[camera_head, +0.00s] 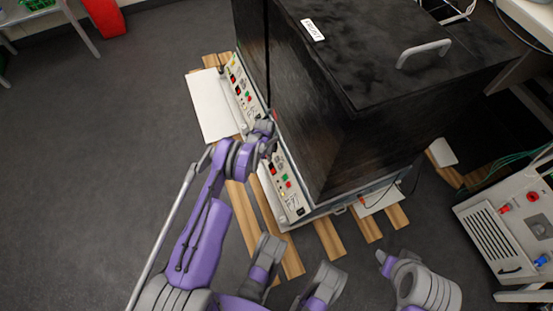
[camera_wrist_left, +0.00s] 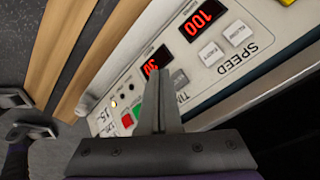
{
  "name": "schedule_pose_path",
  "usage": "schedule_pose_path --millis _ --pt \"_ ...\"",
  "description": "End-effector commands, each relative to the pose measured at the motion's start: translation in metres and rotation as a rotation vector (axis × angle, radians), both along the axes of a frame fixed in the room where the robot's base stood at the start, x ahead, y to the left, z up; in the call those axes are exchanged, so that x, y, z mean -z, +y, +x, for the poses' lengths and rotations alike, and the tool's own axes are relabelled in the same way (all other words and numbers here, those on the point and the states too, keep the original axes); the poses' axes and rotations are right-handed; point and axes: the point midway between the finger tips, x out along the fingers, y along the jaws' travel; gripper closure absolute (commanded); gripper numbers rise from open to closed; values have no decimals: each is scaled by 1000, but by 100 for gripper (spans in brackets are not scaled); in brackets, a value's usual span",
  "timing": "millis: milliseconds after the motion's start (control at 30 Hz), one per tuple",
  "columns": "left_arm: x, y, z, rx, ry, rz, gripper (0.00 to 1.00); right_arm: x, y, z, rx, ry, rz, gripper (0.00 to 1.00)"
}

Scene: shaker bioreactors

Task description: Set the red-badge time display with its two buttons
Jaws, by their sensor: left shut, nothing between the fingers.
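The time display (camera_wrist_left: 155,62) glows red on a pale panel in the left wrist view; it appears to read 30, partly covered by my fingers. The TIME lettering beside it is mostly hidden, and I cannot make out its two buttons behind the gripper. No red badge can be told for certain. My left gripper (camera_wrist_left: 160,78) is shut and empty, its fingertips over the panel beside the time display; whether they touch is unclear. In the head view my left gripper (camera_head: 268,130) is at the upper end of the near control panel (camera_head: 284,190).
Green (camera_wrist_left: 139,109) and red (camera_wrist_left: 127,121) squares lie lower on the panel. A black cabinet (camera_head: 360,80) rises behind the panels. Another panel (camera_head: 243,85) is further left. Wooden slats (camera_head: 290,258) lie below.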

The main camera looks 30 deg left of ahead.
Motion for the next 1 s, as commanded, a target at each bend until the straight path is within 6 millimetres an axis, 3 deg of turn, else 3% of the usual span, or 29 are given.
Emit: schedule_pose_path --millis 333,1000 --pt "-24 16 -19 0 -1 0 100 -17 0 -3 0 -1 0 53" --pt "-24 16 -20 0 0 0 100 -16 0 -3 0 -1 0 53"
